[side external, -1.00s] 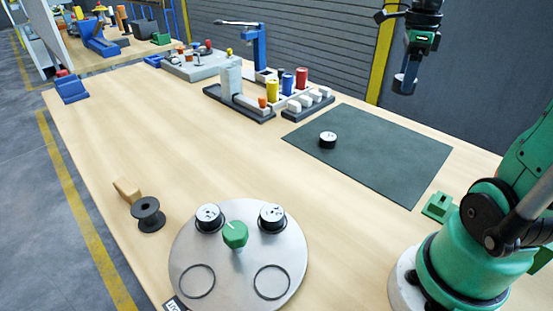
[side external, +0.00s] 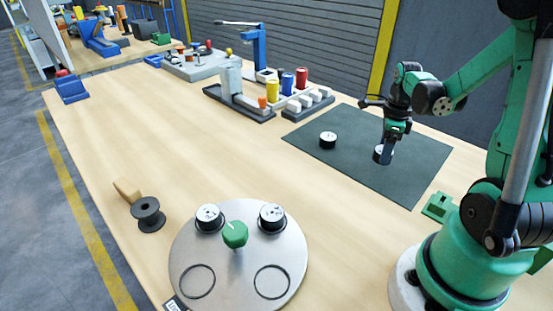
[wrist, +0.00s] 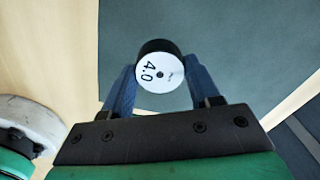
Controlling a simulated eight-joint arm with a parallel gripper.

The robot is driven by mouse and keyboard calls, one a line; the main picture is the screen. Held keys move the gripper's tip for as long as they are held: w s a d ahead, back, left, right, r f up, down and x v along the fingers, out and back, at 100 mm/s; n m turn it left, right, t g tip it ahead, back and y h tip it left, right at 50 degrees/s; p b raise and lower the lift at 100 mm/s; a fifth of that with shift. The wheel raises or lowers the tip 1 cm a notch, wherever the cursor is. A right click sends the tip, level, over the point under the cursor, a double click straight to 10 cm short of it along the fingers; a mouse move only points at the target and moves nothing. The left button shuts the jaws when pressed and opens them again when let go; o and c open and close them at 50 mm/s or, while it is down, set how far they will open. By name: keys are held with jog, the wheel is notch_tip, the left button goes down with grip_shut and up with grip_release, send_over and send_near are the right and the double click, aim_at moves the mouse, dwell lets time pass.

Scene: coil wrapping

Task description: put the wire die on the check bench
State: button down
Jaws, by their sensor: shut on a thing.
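My gripper (side external: 386,152) has blue fingers and is shut on a wire die (side external: 381,153), a short black cylinder with a white top. In the wrist view the die (wrist: 160,72) sits between both fingers, its white face marked 4.0. It is over the right part of a dark green mat (side external: 400,184), at or just above its surface; I cannot tell whether it touches. A second die (side external: 328,139) stands on the mat to the left, apart from my gripper. No label marks the mat as the check bench.
A round metal plate (side external: 238,275) in front holds two dies (side external: 209,216) (side external: 272,216) and a green knob (side external: 234,234); its two front rings are empty. A rack of coloured cylinders (side external: 272,89) stands behind the mat. A black spool (side external: 148,213) is at left. The table's middle is clear.

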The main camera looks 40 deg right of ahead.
jog(key=shift+f, duration=1.3)
jog(key=shift+f, duration=0.1)
jog(key=shift+c, duration=1.1)
grip_release()
notch_tip(320, 180, up, 12)
jog(key=w+a+n+t, duration=0.2)
jog(key=a+n, duration=0.8)
jog(key=n, duration=0.5)
jog(key=w+a+n+t, duration=0.2)
jog(key=a+n+t, duration=0.3)
jog(key=a+n, duration=0.6)
jog(key=n, duration=0.4)
jog(key=shift+w+r+n, duration=0.3)
jog(key=shift+w, duration=0.1)
